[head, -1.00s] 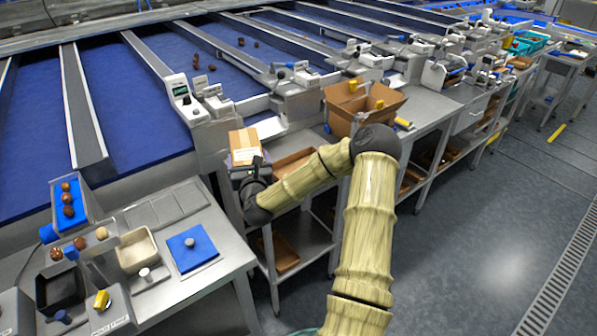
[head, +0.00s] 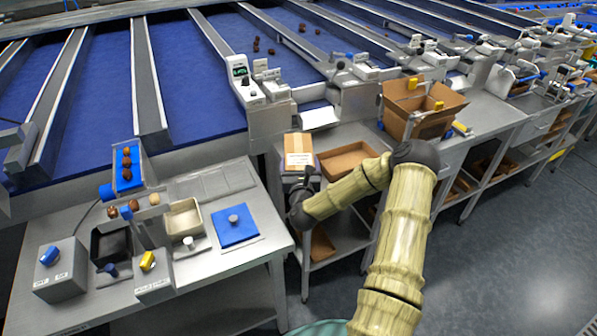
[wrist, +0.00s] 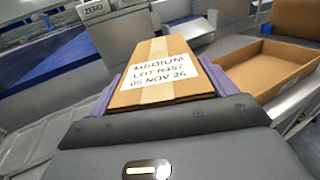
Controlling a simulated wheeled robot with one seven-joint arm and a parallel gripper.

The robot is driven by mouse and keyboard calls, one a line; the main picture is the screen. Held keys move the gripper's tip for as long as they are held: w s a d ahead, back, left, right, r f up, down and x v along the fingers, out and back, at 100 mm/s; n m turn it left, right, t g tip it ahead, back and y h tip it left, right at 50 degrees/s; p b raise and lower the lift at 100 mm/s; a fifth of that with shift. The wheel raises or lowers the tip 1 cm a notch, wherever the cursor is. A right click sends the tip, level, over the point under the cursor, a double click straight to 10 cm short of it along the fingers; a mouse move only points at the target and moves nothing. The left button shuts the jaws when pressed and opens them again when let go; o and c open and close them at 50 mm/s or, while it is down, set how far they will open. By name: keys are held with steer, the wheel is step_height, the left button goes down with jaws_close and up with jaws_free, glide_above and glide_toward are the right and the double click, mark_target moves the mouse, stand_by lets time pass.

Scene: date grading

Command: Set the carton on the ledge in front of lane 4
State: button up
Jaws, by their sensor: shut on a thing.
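The carton (head: 298,148) is a small closed brown box with a pale tape strip and a white label. In the wrist view the carton (wrist: 162,75) shows "MEDIUM", a lot number and a date on its label. My gripper (head: 303,176) is shut on it, with purple finger pads (wrist: 222,78) against its two sides. In the head view the carton is over the left end of the steel stand beside the blue lanes. Whether its underside touches anything is hidden. I cannot tell which lane is numbered 4.
An open shallow brown tray (head: 347,160) lies just right of the carton; it also shows in the wrist view (wrist: 268,66). A larger open box (head: 424,106) stands further right. A grading bench (head: 205,188) with a blue pad (head: 236,228) is at left. Weighing units (head: 245,85) stand behind.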

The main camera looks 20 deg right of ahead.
steer(key=shift+a+f, duration=0.1)
steer(key=shift+f, duration=1.25)
steer(key=shift+f, duration=0.15)
steer(key=o, duration=1.3)
steer(key=shift+s+a, duration=0.15)
steer(key=shift+s, duration=0.15)
steer(key=b+v, duration=0.2)
steer(key=v, duration=0.9)
steer(key=shift+s, duration=0.2)
